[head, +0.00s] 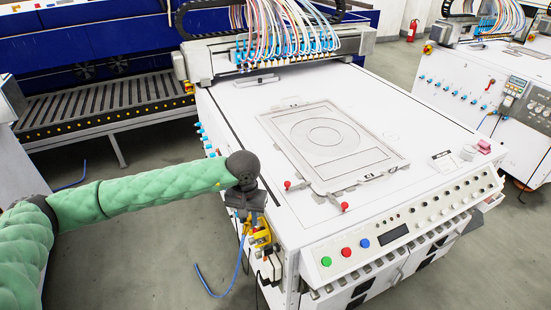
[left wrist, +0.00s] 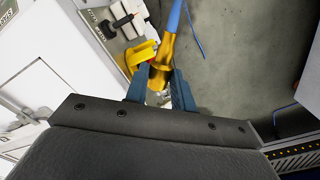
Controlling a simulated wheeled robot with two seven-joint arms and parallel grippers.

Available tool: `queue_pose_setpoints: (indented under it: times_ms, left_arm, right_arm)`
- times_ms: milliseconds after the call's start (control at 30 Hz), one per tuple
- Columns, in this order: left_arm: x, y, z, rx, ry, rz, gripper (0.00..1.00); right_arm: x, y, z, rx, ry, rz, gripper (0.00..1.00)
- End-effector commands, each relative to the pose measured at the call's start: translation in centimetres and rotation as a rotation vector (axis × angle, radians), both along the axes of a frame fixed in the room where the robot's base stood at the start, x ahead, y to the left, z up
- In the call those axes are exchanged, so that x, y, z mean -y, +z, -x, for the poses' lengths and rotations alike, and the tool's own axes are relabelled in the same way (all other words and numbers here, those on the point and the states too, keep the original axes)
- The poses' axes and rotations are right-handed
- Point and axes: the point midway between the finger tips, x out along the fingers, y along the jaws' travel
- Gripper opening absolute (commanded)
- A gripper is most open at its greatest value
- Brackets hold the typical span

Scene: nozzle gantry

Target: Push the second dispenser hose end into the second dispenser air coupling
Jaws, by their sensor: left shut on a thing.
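In the left wrist view, my left gripper (left wrist: 160,92) is shut on a gold-coloured hose end (left wrist: 163,55) between its two blue fingers. A blue hose (left wrist: 175,16) runs out of this end, away from the gripper. In the head view, my left gripper (head: 254,215) is at the machine's near left corner, and the blue hose (head: 238,265) hangs down and curls to the floor. A yellow part (head: 262,238) is just below the gripper; in the left wrist view the yellow part (left wrist: 142,55) is close beside the hose end. I cannot tell which fitting is the second dispenser air coupling.
The white machine (head: 230,110) has several blue fittings (head: 205,140) along its left side. A control panel (head: 400,225) lines its front. A conveyor (head: 100,100) stands at the back left. The floor (head: 150,255) left of the machine is mostly clear.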

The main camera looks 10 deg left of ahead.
Motion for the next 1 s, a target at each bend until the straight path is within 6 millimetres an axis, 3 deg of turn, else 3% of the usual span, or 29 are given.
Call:
queue_pose_setpoints:
  times_ms: [267, 1000]
  left_arm:
    - [2.1, 2.4, -1.0, 0.003, -0.094, 0.001, 0.05]
    - [12.3, 14.1, -5.7, 0.003, -0.598, 0.0, 0.05]
  right_arm:
    - [-0.2, 0.0, 0.0, -0.002, -0.002, -0.003, 0.58]
    - [-0.1, 0.0, 0.1, -0.001, -0.001, -0.001, 0.58]
